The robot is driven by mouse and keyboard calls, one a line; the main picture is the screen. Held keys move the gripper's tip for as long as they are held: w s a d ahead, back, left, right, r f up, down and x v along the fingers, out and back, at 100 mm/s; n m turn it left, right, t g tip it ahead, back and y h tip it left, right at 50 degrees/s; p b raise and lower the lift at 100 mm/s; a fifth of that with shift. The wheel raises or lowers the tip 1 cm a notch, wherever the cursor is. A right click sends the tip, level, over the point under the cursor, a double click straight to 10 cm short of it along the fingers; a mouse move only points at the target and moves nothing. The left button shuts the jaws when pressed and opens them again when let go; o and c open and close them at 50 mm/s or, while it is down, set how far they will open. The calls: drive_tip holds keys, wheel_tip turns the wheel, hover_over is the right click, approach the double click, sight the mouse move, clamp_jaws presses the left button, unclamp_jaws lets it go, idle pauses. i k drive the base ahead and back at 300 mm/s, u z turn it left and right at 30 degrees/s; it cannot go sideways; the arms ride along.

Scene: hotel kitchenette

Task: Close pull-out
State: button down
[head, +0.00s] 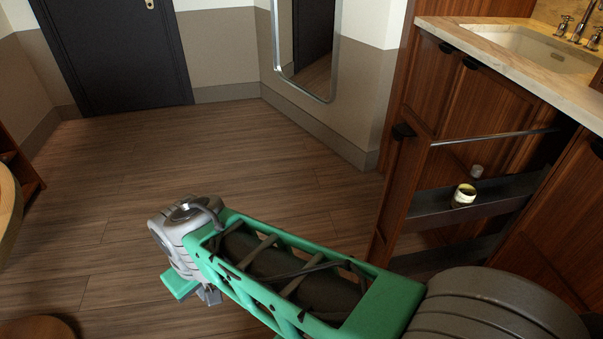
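The pull-out (394,200) stands open on the right, drawn out of the wooden base cabinet under the sink. Its narrow wooden front carries a dark knob-like handle (403,131) near the top. Behind the front are a thin metal rail (495,138) and dark shelf trays (425,209). A small jar with a pale label (464,195) and a smaller grey container (477,171) are on the upper tray. My green and grey arm reaches across the lower middle, in front of the pull-out's lower part.
A marble counter (450,33) with a sink is above the pull-out. Wooden cabinet doors flank the opening. The wood floor (180,150) left of the pull-out is clear up to the dark door (115,55) and the wall mirror (308,45). A round tabletop edge (8,205) is at far left.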

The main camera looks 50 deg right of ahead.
sight(401, 210)
drive_tip(key=u, duration=1.55)
drive_tip(key=k, duration=0.8)
drive_tip(key=z, duration=1.25)
drive_tip(key=i, duration=0.5)
drive_tip(key=z, duration=0.1)
